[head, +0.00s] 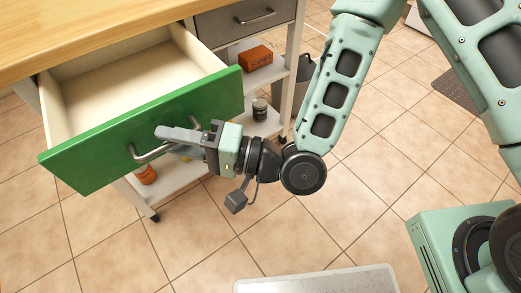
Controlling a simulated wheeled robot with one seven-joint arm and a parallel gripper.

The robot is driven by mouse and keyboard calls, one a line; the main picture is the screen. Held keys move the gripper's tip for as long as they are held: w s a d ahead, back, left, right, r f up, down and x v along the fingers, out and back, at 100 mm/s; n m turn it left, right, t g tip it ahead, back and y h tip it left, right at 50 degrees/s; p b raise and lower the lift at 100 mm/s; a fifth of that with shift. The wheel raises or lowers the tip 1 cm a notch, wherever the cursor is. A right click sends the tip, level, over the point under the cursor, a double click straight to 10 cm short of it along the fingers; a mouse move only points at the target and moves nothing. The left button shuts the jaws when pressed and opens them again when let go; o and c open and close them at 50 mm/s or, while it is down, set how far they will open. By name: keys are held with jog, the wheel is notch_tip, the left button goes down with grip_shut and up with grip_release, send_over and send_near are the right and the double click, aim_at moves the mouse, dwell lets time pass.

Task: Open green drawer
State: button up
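The green drawer (95,160) is pulled well out from under the wooden worktop, and its pale inside looks empty. A grey metal bar handle (146,155) is on its green front. My gripper (174,143) is at the handle, with its fingers pointing left along the drawer front. It looks shut on the handle's bar. The upper finger covers part of the bar, and the lower finger is partly hidden.
A grey drawer (240,20) with its own handle is shut to the right. Lower shelves hold an orange box (254,57), a dark jar (260,108) and an orange item (145,174). The tiled floor (240,235) in front is mostly clear.

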jog(key=p+v, duration=0.8)
jog(key=v, duration=0.9)
jog(key=w+f+n+g+h, duration=0.4)
jog(key=f+n+h, duration=0.1)
jog(key=n+h, duration=0.3)
jog(key=w+d+r+n+t+h, duration=0.1)
jog(key=w+d+r+n+h, duration=0.1)
jog(key=w+d+r+h, duration=0.3)
jog(key=s+d+r+m+g+h, duration=0.1)
jog(key=s+d+r+h, duration=0.15)
jog(key=s+r, duration=0.4)
jog(key=s+d+r+h, duration=0.1)
jog(key=s+r+h, duration=0.2)
jog(key=s+r, duration=0.3)
notch_tip(320, 180, up, 15)
jog(key=p, duration=1.4)
jog(key=shift+w, duration=0.35)
